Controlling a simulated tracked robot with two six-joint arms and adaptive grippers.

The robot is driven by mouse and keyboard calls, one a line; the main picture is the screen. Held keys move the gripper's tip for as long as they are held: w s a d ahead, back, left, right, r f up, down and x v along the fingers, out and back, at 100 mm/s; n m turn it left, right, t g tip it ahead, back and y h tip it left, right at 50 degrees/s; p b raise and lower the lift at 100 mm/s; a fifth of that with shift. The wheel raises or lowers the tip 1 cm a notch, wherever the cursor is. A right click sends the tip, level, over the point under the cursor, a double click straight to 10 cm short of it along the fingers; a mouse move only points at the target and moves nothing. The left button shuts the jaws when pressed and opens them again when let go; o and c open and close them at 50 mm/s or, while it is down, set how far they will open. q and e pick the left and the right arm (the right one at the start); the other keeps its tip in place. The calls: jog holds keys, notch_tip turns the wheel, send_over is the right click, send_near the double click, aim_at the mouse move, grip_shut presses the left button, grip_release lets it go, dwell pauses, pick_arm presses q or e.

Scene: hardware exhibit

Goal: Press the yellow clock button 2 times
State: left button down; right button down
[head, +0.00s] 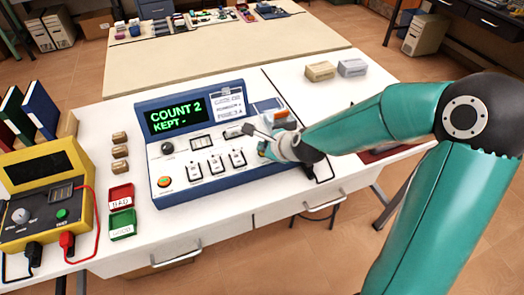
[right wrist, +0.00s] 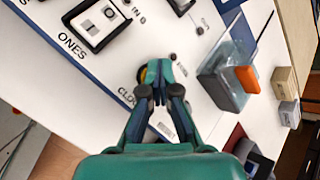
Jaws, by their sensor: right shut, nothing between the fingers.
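The blue and white console (head: 193,192) stands on the white table, its screen (head: 176,114) reading "COUNT 2" and "KEPT -" in green. In the right wrist view the yellow clock button (right wrist: 143,75) shows as a small yellow edge beside the fingertips, by the partly covered "CLOCK" label; the fingers hide most of it. My right gripper (right wrist: 157,82) is shut and empty, its tips at the button; I cannot tell whether they touch it. In the head view the right gripper (head: 258,142) is over the console's right part. My left gripper is not in view.
An orange-topped clear part (right wrist: 232,88) stands right of the fingers. A yellow meter (head: 45,190), red tray (head: 120,193) and green tray (head: 122,224) are on the left. Two small blocks (head: 320,71) (head: 352,67) lie at the back right.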

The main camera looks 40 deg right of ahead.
jog(key=shift+r+p, duration=0.7)
jog(key=shift+r, duration=0.15)
notch_tip(320, 180, up, 5)
jog(key=p, duration=0.4)
jog(key=shift+p, duration=0.3)
dwell(0.4)
